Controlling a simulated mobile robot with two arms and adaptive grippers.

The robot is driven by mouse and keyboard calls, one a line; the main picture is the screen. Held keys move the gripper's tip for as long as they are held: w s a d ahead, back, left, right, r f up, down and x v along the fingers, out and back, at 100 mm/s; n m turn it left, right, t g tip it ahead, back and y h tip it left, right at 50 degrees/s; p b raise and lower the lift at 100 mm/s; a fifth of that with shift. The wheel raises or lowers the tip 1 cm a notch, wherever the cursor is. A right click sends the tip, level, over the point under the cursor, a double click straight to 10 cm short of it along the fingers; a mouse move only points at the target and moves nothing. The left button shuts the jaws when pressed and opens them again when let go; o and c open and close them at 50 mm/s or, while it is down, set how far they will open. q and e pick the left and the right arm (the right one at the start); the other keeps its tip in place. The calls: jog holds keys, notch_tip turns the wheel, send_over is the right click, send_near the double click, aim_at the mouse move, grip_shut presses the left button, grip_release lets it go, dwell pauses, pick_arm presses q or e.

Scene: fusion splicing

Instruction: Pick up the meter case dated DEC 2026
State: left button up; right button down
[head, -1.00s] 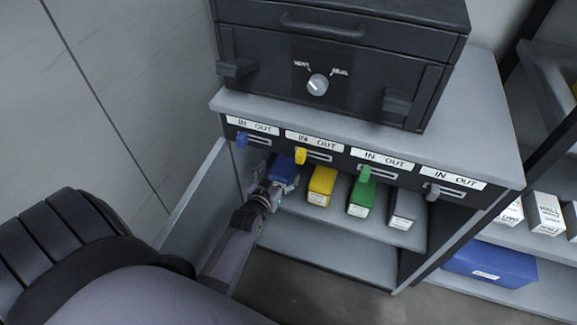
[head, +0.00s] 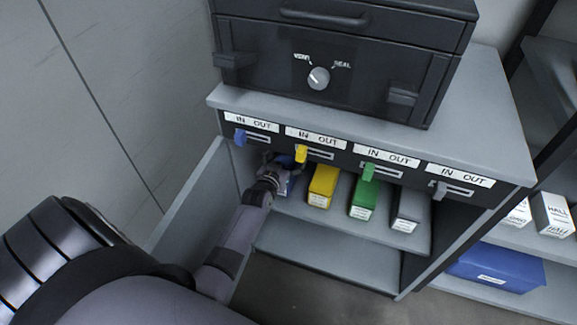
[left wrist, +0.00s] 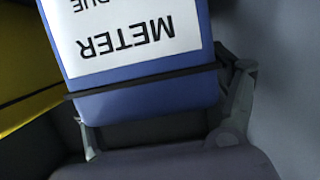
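A blue case (head: 284,187) sits in the leftmost bay of the shelf unit, partly hidden by my left gripper (head: 275,165). In the left wrist view the blue case (left wrist: 145,105) fills the middle, its white label upside down with METER and DUE readable; no date shows. The left gripper's fingers (left wrist: 165,115) stand on both sides of the case, close to it; whether they press on it I cannot tell. A yellow case (head: 323,186), a green case (head: 364,198) and a grey case (head: 408,209) stand to its right, labels too small to read. My right gripper is out of view.
Above the bays are IN OUT plates with a blue lever (head: 240,137), a yellow lever (head: 301,153), a green lever (head: 369,172) and a grey lever (head: 440,191). A black box with a dial (head: 318,78) stands on top. A side panel (head: 190,200) is close left of my arm.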

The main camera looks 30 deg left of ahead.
pick_arm(q)
jog(key=shift+s+f, duration=0.1)
jog(key=shift+f, duration=0.05)
grip_shut()
dwell(0.9)
